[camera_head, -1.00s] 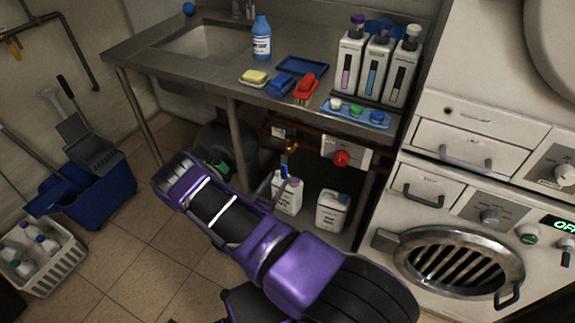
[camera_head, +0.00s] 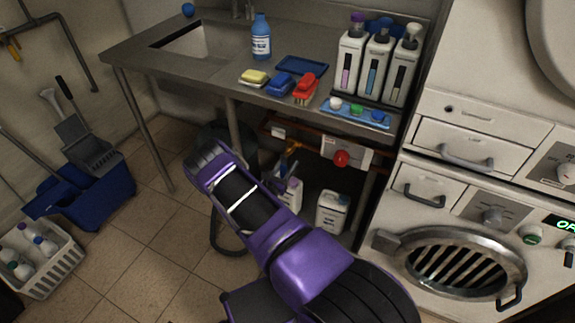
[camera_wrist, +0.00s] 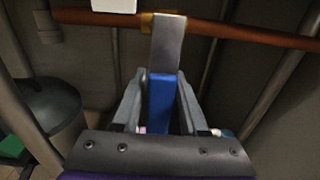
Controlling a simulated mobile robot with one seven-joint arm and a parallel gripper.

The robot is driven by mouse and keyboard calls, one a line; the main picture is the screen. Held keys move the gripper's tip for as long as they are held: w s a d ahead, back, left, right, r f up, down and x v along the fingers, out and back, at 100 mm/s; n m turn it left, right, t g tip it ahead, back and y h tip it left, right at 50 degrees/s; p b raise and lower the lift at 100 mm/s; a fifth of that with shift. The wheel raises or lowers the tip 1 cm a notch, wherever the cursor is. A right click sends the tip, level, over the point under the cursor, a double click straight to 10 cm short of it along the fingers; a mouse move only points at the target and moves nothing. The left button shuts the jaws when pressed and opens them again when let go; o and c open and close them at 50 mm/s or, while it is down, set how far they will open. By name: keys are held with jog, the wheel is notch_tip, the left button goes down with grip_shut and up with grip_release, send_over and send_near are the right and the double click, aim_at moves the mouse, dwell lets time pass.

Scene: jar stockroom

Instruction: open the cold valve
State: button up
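The cold valve's lever shows in the wrist view as a grey metal strip with a blue grip (camera_wrist: 160,97), joined to a brass fitting on a copper pipe. In the head view the brass fitting (camera_head: 292,148) sits on the pipe under the sink counter. My gripper (camera_wrist: 160,82) has a finger on each side of the blue grip. Narrow gaps show beside the grip lower down; contact at the fingertips is unclear. The gripper looks open around it. In the head view my purple arm mostly hides the gripper.
The counter leg (camera_head: 236,125) is left of the valve. A dark bin (camera_wrist: 50,105) stands at the left in the wrist view.

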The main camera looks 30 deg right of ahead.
grip_shut()
dwell(1.1)
